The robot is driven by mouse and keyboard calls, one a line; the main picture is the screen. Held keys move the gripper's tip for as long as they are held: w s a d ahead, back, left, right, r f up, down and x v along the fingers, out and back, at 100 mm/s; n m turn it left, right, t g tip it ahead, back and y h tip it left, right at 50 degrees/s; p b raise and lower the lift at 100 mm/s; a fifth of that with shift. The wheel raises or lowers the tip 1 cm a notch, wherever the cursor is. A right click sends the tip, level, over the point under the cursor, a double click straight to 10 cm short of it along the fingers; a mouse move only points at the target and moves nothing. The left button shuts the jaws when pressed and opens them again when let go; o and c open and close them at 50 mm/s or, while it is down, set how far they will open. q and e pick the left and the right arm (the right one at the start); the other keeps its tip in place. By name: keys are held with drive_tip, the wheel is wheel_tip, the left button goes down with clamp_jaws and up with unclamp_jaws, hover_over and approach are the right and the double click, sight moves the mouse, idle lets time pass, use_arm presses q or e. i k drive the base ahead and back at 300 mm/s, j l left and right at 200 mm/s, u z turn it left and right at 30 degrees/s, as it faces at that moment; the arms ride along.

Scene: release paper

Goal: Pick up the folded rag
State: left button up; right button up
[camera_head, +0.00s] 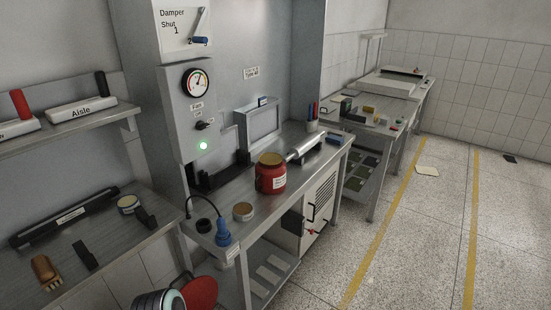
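No thing in view is clearly a folded rag. A flat cream piece (427,170) lies on the floor at the right, beside the yellow line; it is too small to tell whether it is cloth or paper. A small dark flat piece (510,159) lies on the floor farther right. Pale flat pieces (268,275) lie on the lower shelf of the middle bench. Neither of my grippers is in view.
The middle bench (330,152) bears a red pot (271,173), a metal cylinder (304,148) and a blue-based fitting (222,233). A red round seat (200,293) stands at the bottom. A side bench (345,118) stands behind. The floor between the yellow lines is mostly clear.

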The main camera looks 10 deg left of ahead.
sight(333, 139)
drive_tip(key=k, duration=0.5)
drive_tip(key=k+u, duration=0.15)
drive_tip(key=u, duration=1.2)
drive_tip(key=i+l+u, duration=0.1)
drive_tip(key=l+u, duration=0.25)
drive_tip(key=i+l+u, duration=0.1)
drive_tip(key=l+u, duration=0.3)
drive_tip(key=i+l, duration=0.1)
drive_tip(key=l, duration=0.65)
drive_tip(key=i+l, duration=0.1)
drive_tip(key=l, duration=0.6)
drive_tip(key=i+l, duration=0.1)
drive_tip(key=l, duration=0.65)
drive_tip(key=i+l, duration=0.1)
drive_tip(key=l, duration=1.35)
drive_tip(key=i+l, duration=0.15)
drive_tip(key=l, duration=0.55)
